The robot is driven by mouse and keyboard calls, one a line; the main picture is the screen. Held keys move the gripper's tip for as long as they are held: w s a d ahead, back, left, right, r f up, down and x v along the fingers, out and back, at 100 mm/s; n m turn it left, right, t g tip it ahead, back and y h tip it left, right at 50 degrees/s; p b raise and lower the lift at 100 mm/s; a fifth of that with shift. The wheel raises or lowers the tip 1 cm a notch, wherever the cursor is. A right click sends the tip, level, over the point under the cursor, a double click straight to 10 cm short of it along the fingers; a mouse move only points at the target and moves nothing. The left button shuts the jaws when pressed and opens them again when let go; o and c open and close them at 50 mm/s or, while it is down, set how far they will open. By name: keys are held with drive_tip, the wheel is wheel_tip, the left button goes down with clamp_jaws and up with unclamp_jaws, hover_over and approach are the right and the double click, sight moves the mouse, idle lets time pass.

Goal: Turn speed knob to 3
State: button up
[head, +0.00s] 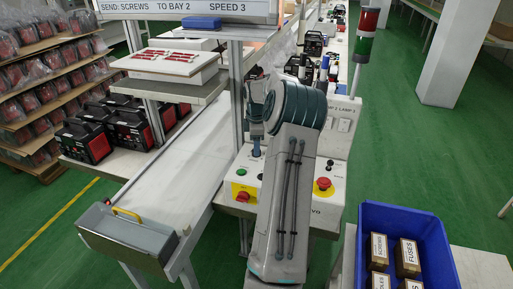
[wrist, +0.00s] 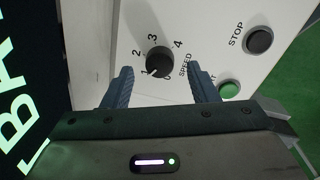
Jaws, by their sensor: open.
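In the wrist view the black speed knob (wrist: 158,61) sits on a white panel (wrist: 205,25). A small white mark on the knob's lower edge appears to point between 0 and 1. My gripper (wrist: 160,78) is open and empty. Its two blue fingers are apart, one at each side below the knob, not closed on it. In the head view my gripper (head: 256,143) is over the control box, and my arm hides part of the panel; I cannot make out the knob there.
A black STOP button (wrist: 259,39) and a green button (wrist: 229,89) are right of the knob, the green one close to the right finger. A red mushroom button (head: 323,184) is right of my arm. A sign (head: 190,8) reads SPEED 3. A conveyor (head: 170,165) runs left.

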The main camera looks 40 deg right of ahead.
drive_tip(key=shift+f, duration=1.15)
drive_tip(key=c, duration=1)
drive_tip(key=shift+o, duration=0.2)
